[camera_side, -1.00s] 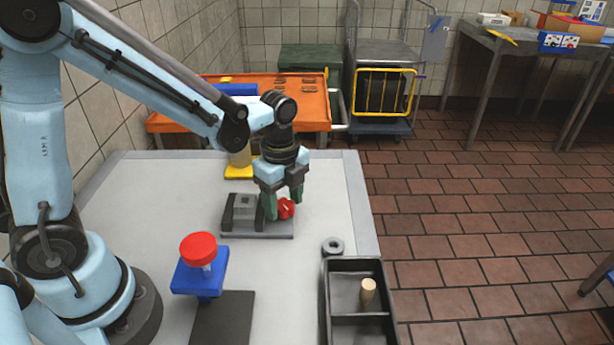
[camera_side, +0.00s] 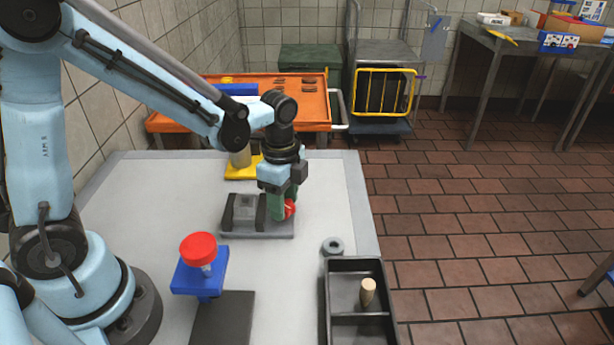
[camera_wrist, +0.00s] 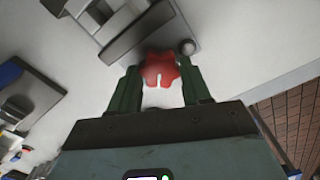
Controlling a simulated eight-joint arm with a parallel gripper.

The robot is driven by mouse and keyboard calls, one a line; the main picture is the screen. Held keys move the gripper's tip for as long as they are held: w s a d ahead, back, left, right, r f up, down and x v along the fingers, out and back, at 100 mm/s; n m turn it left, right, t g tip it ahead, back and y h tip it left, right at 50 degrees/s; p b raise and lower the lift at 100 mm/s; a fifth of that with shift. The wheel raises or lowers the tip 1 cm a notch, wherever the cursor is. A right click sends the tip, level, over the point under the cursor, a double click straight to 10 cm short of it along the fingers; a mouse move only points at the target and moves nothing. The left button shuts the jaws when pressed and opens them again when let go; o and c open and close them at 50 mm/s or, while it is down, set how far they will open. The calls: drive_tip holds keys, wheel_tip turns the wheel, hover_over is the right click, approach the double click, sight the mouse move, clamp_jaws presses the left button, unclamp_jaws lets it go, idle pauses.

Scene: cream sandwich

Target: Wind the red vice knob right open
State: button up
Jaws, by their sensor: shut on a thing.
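The red vice knob (camera_wrist: 160,70) sits between the two green fingers of my gripper (camera_wrist: 160,90) in the wrist view. It also shows in the side view (camera_side: 290,208), partly hidden behind a finger. My gripper (camera_side: 283,207) is shut on the knob and points down at the right end of the vice. The grey vice (camera_side: 244,211) stands on a flat grey base plate on the table. Its two jaw blocks stand upright, with a lighter grey block between them. In the wrist view the vice (camera_wrist: 125,30) is at the top, partly cut off.
A red round button on a blue stand (camera_side: 198,250) is nearer the camera. A black divided tray (camera_side: 341,300) holds a wooden peg (camera_side: 367,291), with a grey ring (camera_side: 332,246) by its far edge. A yellow-based cylinder (camera_side: 241,165) stands behind the vice. The table right of the knob is clear.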

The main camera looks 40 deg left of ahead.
drive_tip(key=n, duration=1.2)
drive_tip(key=shift+a+n, duration=0.1)
drive_tip(key=shift+n, duration=0.3)
drive_tip(key=n, duration=0.5)
drive_tip(key=shift+s+n, duration=0.15)
drive_tip(key=shift+n, duration=3.15)
idle(2.6)
